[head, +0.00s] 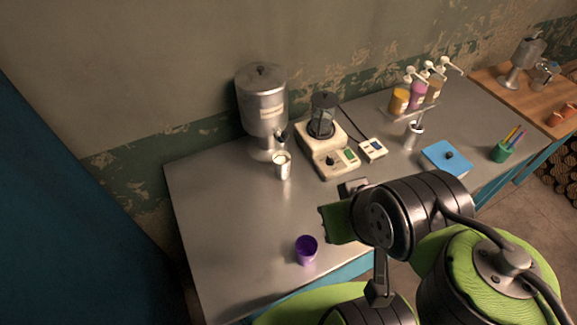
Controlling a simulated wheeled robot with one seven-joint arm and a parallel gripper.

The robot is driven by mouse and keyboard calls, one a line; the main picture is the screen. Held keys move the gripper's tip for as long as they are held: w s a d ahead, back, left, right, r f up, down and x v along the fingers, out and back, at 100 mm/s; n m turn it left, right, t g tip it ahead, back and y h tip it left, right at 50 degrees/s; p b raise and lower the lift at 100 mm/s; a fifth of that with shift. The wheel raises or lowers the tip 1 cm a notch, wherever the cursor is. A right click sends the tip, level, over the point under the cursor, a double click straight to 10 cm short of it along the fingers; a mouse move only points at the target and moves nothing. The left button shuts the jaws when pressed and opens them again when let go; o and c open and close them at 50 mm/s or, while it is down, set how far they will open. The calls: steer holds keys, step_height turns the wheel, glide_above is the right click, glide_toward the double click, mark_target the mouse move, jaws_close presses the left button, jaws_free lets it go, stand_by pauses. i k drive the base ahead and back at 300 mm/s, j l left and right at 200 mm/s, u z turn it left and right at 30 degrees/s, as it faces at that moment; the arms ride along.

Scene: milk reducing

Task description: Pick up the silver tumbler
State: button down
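A silver tumbler (283,166) stands upright on the metal counter, just in front of the tall steel dispenser's tap. Its top is open and its inside looks pale; I cannot tell what is in it. A second silver cup-like holder (411,137), with something standing in it, is farther right. My arm reaches in from the lower right. A small dark metal part (353,187) beyond the arm's green link may belong to my gripper, but the fingers are hidden. That part is to the right of and nearer than the tumbler, and apart from it.
The steel dispenser (262,105) stands behind the tumbler, with a blender-like device (322,140) close at its right. A purple cup (306,250) stands near the counter's front edge. Pump bottles (417,95), a blue box (445,158) and a green pen cup (502,151) are at right. The counter's left (220,215) is clear.

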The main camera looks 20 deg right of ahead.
mark_target(281, 159)
steer(key=l+u, duration=0.1)
steer(key=u, duration=0.3)
steer(key=l+u, duration=0.15)
steer(key=u, duration=0.2)
steer(key=l+u, duration=0.15)
steer(key=u, duration=0.25)
steer(key=l+u, duration=0.15)
steer(key=u, duration=0.2)
